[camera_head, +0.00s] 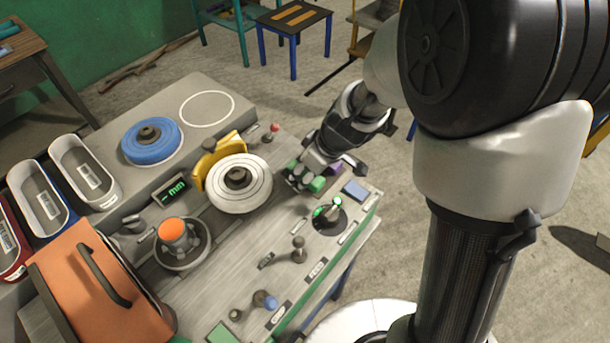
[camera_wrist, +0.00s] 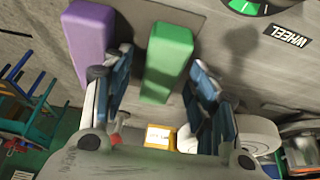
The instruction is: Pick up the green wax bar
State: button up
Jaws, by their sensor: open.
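The green wax bar (camera_wrist: 168,58) stands out between the two fingers of my gripper (camera_wrist: 160,78) in the wrist view. The fingers are open, one on each side of the bar, with a visible gap on both sides. In the head view my gripper (camera_head: 322,168) points down at the console's right part, and a piece of the green wax bar (camera_head: 317,184) shows beside its fingers. A purple bar (camera_wrist: 90,38) lies just left of the left finger in the wrist view.
An orange case (camera_head: 95,290) is at front left.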

jog(key=shift+c, duration=0.3)
jog(key=shift+s+f, duration=0.1)
jog(key=shift+f, duration=0.05)
jog(key=c, duration=1.1)
